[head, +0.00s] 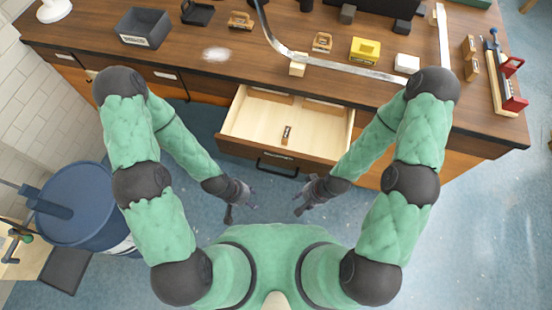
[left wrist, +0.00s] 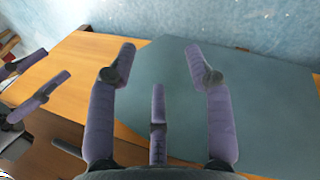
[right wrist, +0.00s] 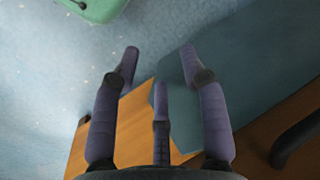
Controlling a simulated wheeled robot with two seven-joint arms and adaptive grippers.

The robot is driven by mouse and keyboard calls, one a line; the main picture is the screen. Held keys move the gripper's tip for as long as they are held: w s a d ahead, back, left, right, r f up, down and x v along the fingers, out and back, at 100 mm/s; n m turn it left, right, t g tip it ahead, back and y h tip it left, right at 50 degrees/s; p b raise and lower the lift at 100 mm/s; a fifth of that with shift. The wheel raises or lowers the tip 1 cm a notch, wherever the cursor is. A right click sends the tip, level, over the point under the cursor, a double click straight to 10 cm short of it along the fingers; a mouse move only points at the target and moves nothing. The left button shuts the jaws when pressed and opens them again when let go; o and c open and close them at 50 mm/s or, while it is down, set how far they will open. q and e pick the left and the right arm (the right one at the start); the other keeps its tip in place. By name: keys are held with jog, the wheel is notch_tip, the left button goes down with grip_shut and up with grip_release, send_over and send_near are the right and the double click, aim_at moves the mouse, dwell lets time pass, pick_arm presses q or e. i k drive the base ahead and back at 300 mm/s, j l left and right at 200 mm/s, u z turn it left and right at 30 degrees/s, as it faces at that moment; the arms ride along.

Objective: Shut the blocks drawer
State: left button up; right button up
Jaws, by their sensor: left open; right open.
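The drawer (head: 240,122) in the workbench front is pulled well out in the head view. It has pale wooden inside walls, a brown front and a dark handle (head: 277,160). A small wooden piece with a dark mark (head: 286,134) is in it. Any label on the drawer front cannot be read. My left gripper (head: 240,205) is open and empty, in front of the drawer and left of its handle. My right gripper (head: 304,200) is open and empty, in front and right of the handle. Both are apart from the drawer.
The workbench top (head: 180,65) holds a dark grey bin (head: 144,28), a yellow block (head: 365,51), a metal strip (head: 350,69) and several tools. A blue drum (head: 75,205) stands at the left. The left wrist view shows a wooden surface (left wrist: 60,75) beside a teal one (left wrist: 270,110).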

aim_at(253, 129)
jog(key=l+u, duration=0.1)
jog(key=l, duration=0.35)
jog(key=k+l, duration=0.1)
jog(key=l, duration=0.35)
jog(key=k+l+u, duration=0.15)
jog(key=l, duration=0.35)
jog(key=i, duration=0.05)
